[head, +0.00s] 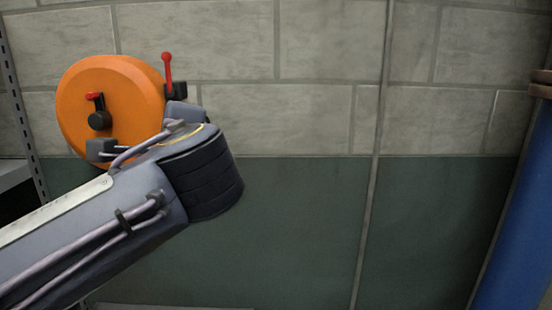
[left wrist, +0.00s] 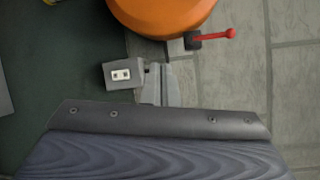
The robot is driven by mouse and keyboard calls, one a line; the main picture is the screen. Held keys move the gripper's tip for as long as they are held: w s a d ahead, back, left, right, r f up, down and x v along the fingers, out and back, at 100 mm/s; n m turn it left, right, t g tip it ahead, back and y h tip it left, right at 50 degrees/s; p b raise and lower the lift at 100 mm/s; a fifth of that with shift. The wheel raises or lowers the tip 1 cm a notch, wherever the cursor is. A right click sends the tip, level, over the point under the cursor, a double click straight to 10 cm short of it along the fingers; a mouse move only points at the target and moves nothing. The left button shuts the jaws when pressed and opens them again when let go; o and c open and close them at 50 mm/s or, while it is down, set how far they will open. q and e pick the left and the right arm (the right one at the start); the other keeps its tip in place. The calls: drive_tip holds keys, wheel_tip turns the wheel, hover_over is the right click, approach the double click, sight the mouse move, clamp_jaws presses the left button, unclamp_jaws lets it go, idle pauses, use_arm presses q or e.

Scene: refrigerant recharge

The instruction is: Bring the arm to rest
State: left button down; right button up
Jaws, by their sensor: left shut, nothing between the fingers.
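My left arm (head: 110,225) comes in from the lower left of the head view and ends in a dark ribbed joint. It stands in front of the lower part of an orange round body. My left gripper (left wrist: 160,84) shows small and grey at the middle of the left wrist view, shut and empty. In the head view it is hard to make out among the arm parts. A grey box with a pale label (left wrist: 122,75) shows just left of the fingers; I cannot tell what it belongs to. My right gripper is in neither view.
A blue column (head: 520,220) stands far right. The area before the green wall panel (head: 300,230) looks clear.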

use_arm(q)
drive_tip(key=s+a+f+n+g+h, duration=0.1)
drive_tip(key=s+a+f+n+g, duration=0.2)
drive_tip(key=f, duration=0.4)
drive_tip(key=s+a+f+n+g+h, duration=0.1)
drive_tip(key=s+a+f+g+h, duration=0.1)
drive_tip(key=a+f, duration=0.35)
drive_tip(key=s+a+f+n+g+h, duration=0.1)
drive_tip(key=s+a+f+n+g, duration=0.15)
drive_tip(key=f, duration=0.65)
drive_tip(key=s+d+f+n+g+h, duration=0.1)
drive_tip(key=s+d+f+n+h, duration=0.2)
drive_tip(key=s+f+n, duration=0.2)
drive_tip(key=s+d+f+n+g+h, duration=0.1)
drive_tip(key=s+d+f+n+h, duration=0.2)
drive_tip(key=s+f+n, duration=0.3)
drive_tip(key=s+f+h, duration=0.1)
drive_tip(key=s+f, duration=0.3)
drive_tip(key=f, duration=0.1)
drive_tip(key=shift+s+d+f+h, duration=0.15)
drive_tip(key=shift+s+d+h, duration=0.05)
drive_tip(key=shift+d+h, duration=0.1)
drive_tip(key=shift+a, duration=0.1)
